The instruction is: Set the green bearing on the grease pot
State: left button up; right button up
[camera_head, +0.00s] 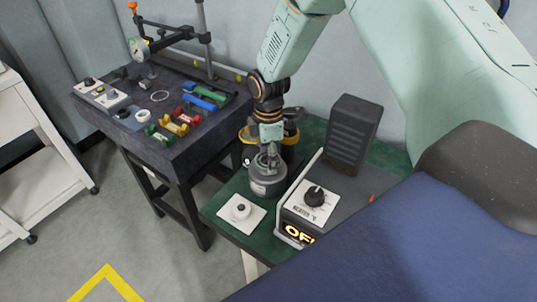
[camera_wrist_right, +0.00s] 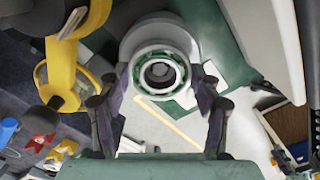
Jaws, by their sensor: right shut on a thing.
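The green bearing (camera_wrist_right: 160,70), a pale ring with a green band, sits between the fingers of my right gripper (camera_wrist_right: 162,82) in the right wrist view. My right gripper is shut on it. The grey grease pot (camera_wrist_right: 140,35) shows right behind the bearing there. In the head view the pot (camera_head: 268,188) stands on the green table, and my right gripper (camera_head: 268,158) points down over its top. The bearing is hard to make out in the head view. I cannot tell whether it touches the pot. My left gripper is in neither view.
A box with a dial (camera_head: 314,197) and a dark ribbed block (camera_head: 354,130) stand to the pot's right. A white plate with a knob (camera_head: 241,211) lies in front. Yellow-and-black items (camera_head: 291,137) stand behind. A dark bench (camera_head: 180,150) at left holds coloured parts.

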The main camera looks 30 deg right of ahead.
jog(key=shift+f, duration=0.3)
jog(key=o, duration=1.5)
notch_tip(320, 180, up, 8)
jog(key=p, duration=0.6)
jog(key=shift+s+p, duration=0.1)
jog(key=shift+p, duration=0.25)
jog(key=shift+f, duration=0.15)
